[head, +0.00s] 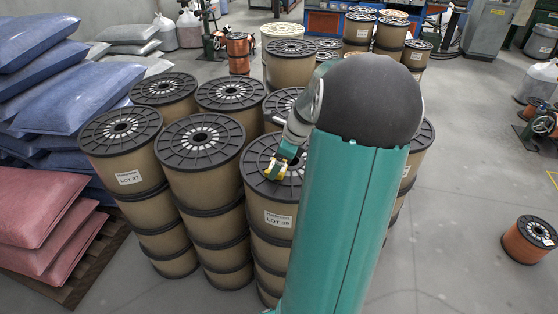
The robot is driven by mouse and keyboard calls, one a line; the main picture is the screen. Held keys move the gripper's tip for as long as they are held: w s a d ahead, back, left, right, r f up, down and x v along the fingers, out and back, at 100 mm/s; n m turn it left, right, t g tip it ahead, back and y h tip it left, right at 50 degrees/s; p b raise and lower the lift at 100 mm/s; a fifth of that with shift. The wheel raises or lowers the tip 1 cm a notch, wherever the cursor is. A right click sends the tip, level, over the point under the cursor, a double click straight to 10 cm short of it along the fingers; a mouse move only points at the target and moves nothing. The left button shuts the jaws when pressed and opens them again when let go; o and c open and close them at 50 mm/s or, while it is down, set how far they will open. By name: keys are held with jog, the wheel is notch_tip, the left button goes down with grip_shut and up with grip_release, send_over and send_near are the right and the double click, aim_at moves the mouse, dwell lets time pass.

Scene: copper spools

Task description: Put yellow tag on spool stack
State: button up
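A small yellow piece (275,169), which looks like the tag, shows at the top of the front right spool stack (272,216), whose white label seems to read LOT 39. My gripper (284,164) is over the black flange of that stack's top spool, right at the yellow piece. The fingers are too small to tell whether they are shut on it, or whether it touches the flange. My own teal arm hides the right side of this stack and part of the stacks behind it.
Other spool stacks (201,178) stand close on the left and behind. Blue sacks (55,90) and red sacks (38,225) on a pallet line the left side. The floor (465,190) between is clear.

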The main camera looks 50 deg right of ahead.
jog(key=shift+f, duration=0.1)
jog(key=o, duration=0.9)
jog(key=v, duration=1.2)
jog(key=w+a+r+n+h, duration=0.1)
jog(key=w+a+r+n, duration=0.1)
jog(key=a+n, duration=0.7)
jog(key=w+a+r+n+h, duration=0.15)
jog(key=a+n, duration=0.45)
jog(key=a, duration=0.7)
jog(key=s+a+n, duration=0.2)
jog(key=a+n, duration=0.3)
jog(key=s+a+n+t, duration=0.1)
jog(key=s+a+n, duration=0.1)
jog(key=a+n, duration=0.4)
jog(key=s+a+n, duration=0.3)
jog(key=a+n, duration=0.2)
jog(key=a, duration=0.1)
jog(key=shift+f+t+y, duration=0.2)
jog(key=shift+t+y, duration=0.1)
jog(key=shift+y, duration=0.05)
